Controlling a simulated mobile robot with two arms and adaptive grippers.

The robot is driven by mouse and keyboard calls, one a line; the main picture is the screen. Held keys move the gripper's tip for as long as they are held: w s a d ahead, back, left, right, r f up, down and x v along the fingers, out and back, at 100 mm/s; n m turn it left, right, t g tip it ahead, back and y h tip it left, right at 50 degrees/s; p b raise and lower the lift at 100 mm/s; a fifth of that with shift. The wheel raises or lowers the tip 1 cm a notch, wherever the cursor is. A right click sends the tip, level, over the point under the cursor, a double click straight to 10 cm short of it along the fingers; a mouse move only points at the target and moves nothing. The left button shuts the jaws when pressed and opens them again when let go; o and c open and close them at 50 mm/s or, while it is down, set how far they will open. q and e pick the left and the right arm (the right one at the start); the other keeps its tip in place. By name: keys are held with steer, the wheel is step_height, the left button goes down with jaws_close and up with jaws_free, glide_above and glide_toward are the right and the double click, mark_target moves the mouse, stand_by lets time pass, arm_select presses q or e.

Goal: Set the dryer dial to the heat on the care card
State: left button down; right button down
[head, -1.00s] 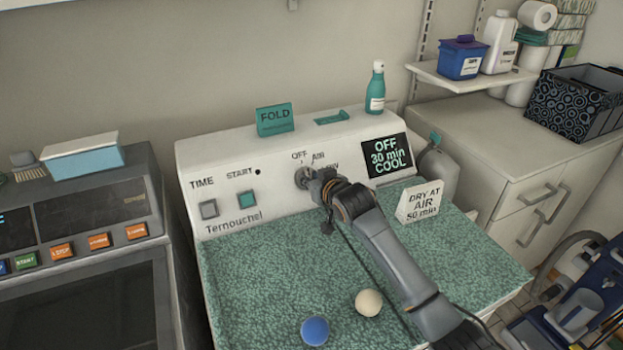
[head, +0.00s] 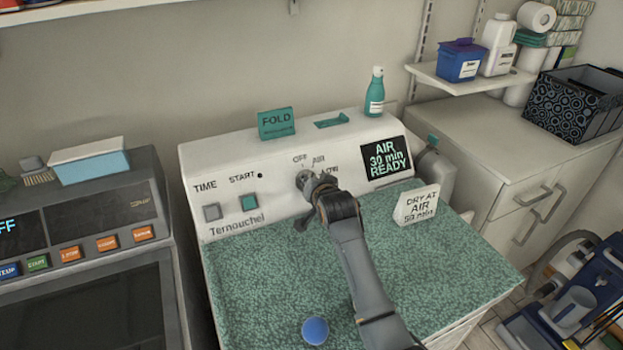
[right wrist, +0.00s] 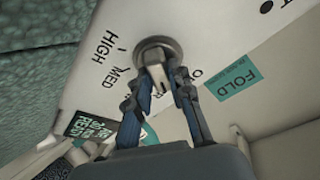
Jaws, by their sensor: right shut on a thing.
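The dryer dial (head: 303,178) is a round grey knob on the white sloped panel, with OFF and AIR printed above it; other marks are partly hidden by my arm. My right gripper (head: 313,186) is shut on the dial. In the right wrist view the fingers (right wrist: 160,95) close around the dial's bar (right wrist: 155,58), with HIGH and MED printed beside it. The care card (head: 416,205) stands on the dryer top and reads DRY AT AIR, 50 min. The dryer display (head: 386,160) reads AIR, 30 min, READY. My left gripper is out of view.
A FOLD sign (head: 276,123) and a teal bottle (head: 375,93) stand on the panel's top. A blue ball (head: 315,330) lies on the speckled green top.

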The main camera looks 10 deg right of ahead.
steer(key=shift+m, duration=0.7)
steer(key=c, duration=1.2)
jaws_free()
step_height(320, 180, up, 10)
